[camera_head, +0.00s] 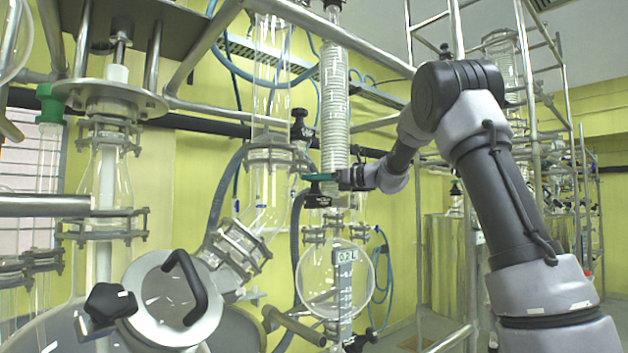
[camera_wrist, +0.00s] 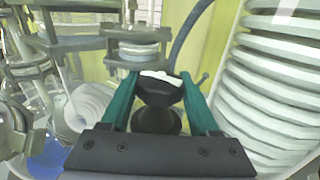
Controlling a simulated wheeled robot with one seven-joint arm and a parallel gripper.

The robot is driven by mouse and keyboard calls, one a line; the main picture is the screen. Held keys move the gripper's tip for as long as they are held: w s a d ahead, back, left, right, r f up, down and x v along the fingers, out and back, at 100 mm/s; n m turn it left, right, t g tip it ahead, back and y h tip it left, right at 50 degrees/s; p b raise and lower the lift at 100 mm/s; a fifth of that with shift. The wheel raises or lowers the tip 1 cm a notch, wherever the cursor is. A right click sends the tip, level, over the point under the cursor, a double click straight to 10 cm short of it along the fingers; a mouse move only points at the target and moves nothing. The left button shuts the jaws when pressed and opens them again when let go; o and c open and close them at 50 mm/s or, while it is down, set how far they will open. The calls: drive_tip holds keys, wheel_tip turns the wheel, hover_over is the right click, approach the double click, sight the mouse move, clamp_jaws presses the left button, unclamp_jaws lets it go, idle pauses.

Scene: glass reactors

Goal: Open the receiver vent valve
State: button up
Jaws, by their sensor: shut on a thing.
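My gripper (camera_head: 318,177) reaches in from the right to a black valve knob (camera_head: 318,197) above the round glass receiver flask (camera_head: 318,285). In the wrist view, the teal fingers of my gripper (camera_wrist: 159,80) stand on either side of the black knob (camera_wrist: 158,92) and are closed on it. The knob has a pale mark along its top edge.
A tall ribbed condenser column (camera_head: 334,105) rises close behind my gripper. A clamped glass pipe (camera_head: 268,205) stands just left. Another black knob (camera_head: 300,122) sits above. A large reactor lid with a black handle (camera_head: 182,285) is at lower left. Metal frame bars surround the area.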

drive_tip(key=shift+n+g+y, duration=0.5)
drive_tip(key=shift+n+g, duration=0.2)
drive_tip(key=shift+g, duration=0.4)
drive_tip(key=o, duration=1.1)
